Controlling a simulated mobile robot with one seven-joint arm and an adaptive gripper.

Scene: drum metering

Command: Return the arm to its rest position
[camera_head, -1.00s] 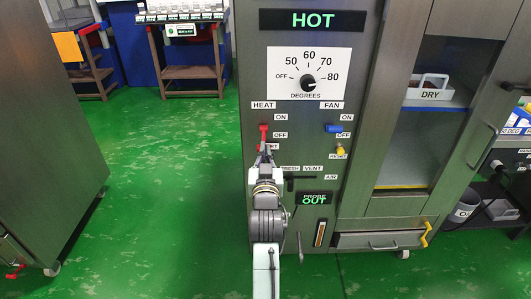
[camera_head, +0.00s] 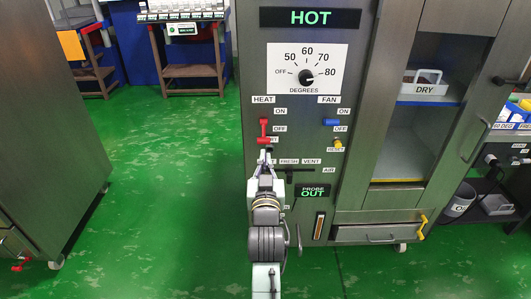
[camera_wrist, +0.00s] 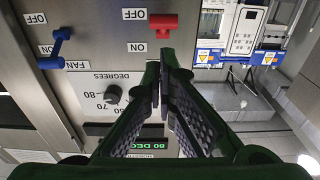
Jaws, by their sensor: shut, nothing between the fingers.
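My gripper (camera_head: 267,151) is in front of the oven-like cabinet's panel, just below the red HEAT switch (camera_head: 264,128). In the wrist view my gripper (camera_wrist: 160,72) has its two dark fingers drawn together at the tips, with nothing between them. That view is upside down. The red switch (camera_wrist: 163,26) shows beyond the fingertips, apart from them. My arm reaches forward from the bottom of the head view and hides part of the lower panel.
The cabinet carries a DEGREES dial (camera_head: 306,77) near 80, a blue FAN switch (camera_head: 332,122), a yellow knob (camera_head: 338,144), a HOT display (camera_head: 310,17) and a PROBE OUT display (camera_head: 313,191). A drawer (camera_head: 376,234) is at lower right. Green floor (camera_head: 165,190) is free at left.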

